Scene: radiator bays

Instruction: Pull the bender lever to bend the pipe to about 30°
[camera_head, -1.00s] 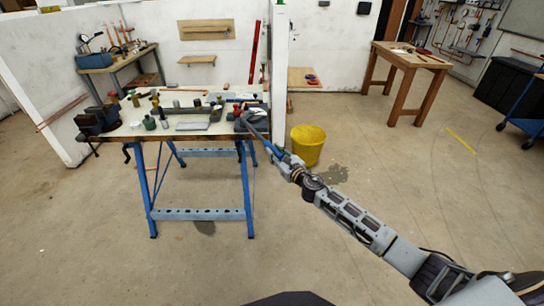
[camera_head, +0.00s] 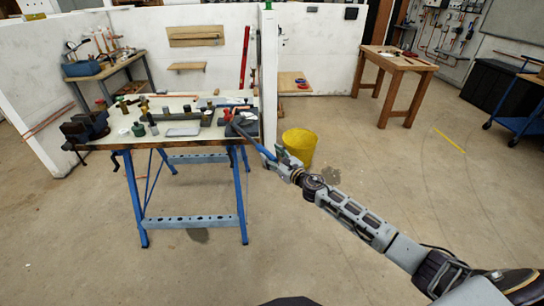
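The pipe bender (camera_head: 236,127) sits at the right end of the workbench (camera_head: 183,146). Its blue lever (camera_head: 257,145) sticks out past the bench edge, sloping down to the right. My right gripper (camera_head: 273,157) is at the outer end of the lever, with its fingers on either side of the handle, and looks shut on it. The pipe in the bender is too small to make out, so its bend angle cannot be read. My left gripper is not in view.
A yellow bucket (camera_head: 300,147) stands on the floor just behind my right gripper. A vise (camera_head: 86,128) is at the bench's left end, with several bottles and fittings between. A white partition (camera_head: 269,80) rises behind the bender. The floor in front is clear.

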